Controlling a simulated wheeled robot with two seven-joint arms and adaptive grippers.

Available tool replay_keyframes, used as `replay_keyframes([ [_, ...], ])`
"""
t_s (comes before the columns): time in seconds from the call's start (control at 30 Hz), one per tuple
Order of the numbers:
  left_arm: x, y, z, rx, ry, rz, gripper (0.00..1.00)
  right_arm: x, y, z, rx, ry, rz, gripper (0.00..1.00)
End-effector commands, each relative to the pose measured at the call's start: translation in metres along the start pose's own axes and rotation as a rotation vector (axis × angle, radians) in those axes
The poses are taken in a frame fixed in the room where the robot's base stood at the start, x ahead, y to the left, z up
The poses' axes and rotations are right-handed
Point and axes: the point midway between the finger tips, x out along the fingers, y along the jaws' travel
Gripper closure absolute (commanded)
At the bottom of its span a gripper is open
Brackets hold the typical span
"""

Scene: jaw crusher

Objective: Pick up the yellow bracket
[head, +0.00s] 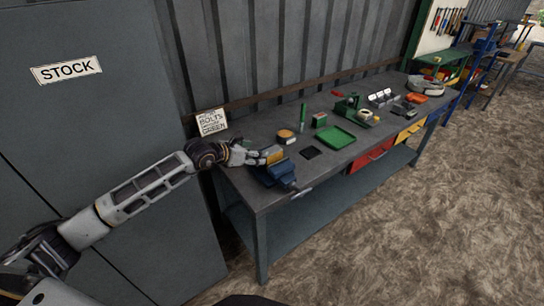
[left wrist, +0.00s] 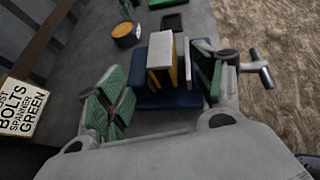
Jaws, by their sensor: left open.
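The yellow bracket (head: 275,157) stands in the blue vise (head: 274,174) at the near left corner of the workbench. In the left wrist view the yellow bracket (left wrist: 173,73) shows as narrow yellow strips beside pale grey plates, above the blue vise (left wrist: 165,99); much of it is hidden. My left gripper (head: 264,156) reaches in from the left at the bracket. In the left wrist view my left gripper (left wrist: 160,85) is open, its green-padded fingers on either side of the vise's upper part, with a clear gap on the left. My right gripper is not in view.
A round orange-topped tin (head: 286,136), a green tray (head: 335,138) and a dark pad (head: 310,153) lie on the workbench beyond the vise. A sign (head: 211,121) stands at the back left. The vise handle (left wrist: 258,67) sticks out to the right.

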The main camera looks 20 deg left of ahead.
Motion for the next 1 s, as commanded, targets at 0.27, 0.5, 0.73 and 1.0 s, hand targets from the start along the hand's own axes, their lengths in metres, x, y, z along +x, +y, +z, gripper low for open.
replay_keyframes([
  [0.27,0.025,0.000,0.001,-0.002,-0.001,0.000,0.32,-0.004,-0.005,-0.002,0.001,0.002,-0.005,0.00],
  [0.5,0.033,0.000,0.001,0.001,-0.001,0.000,0.32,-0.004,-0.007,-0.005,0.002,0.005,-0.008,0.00],
  [0.73,0.033,0.000,0.001,0.001,-0.001,0.000,0.32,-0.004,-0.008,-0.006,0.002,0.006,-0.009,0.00],
  [1.0,0.039,0.000,0.002,0.000,0.000,-0.001,0.32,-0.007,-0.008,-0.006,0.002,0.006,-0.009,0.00],
])
